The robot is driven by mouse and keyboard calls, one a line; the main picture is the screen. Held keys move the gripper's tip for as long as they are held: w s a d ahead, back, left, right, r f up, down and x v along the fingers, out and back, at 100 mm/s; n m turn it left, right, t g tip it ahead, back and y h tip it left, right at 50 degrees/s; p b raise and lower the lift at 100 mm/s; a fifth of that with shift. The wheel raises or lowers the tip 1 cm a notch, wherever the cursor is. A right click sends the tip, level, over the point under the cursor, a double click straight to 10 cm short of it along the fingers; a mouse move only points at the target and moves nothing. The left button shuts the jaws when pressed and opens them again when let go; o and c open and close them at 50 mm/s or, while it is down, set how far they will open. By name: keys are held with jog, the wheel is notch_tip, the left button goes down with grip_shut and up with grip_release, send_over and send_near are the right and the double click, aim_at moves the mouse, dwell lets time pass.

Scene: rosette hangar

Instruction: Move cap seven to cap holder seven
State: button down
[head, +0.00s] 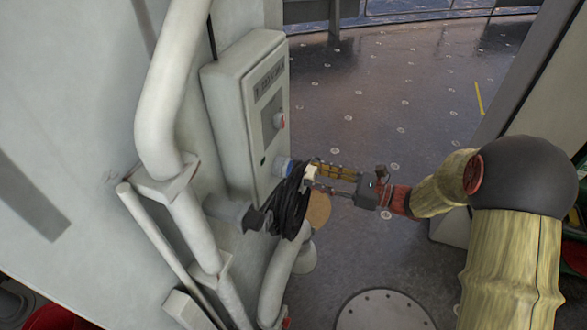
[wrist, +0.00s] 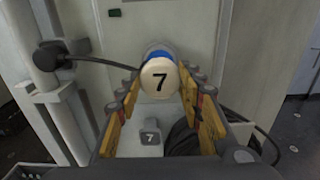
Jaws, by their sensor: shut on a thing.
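Cap seven (wrist: 160,80) is a round cream-white cap with a black 7, facing the camera in the wrist view. My gripper (wrist: 162,82) is shut on it, with yellow-padded fingers on both sides. A blue ring (wrist: 157,54) shows just behind the cap; I cannot tell whether they touch. In the head view the cap (head: 311,173) is a small pale piece at my fingertips, beside the blue-ended fitting (head: 282,166) on the wall box. A small grey block marked 7 (wrist: 151,138) shows below the cap between the fingers; it looks like cap holder seven.
A coiled black cable (head: 289,205) hangs right below my fingertips. Thick white pipes (head: 175,95) run down the left. The deck (head: 400,95) to the right is open.

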jog(key=shift+s+d, duration=0.2)
jog(key=shift+d, duration=0.3)
jog(key=shift+f, duration=0.1)
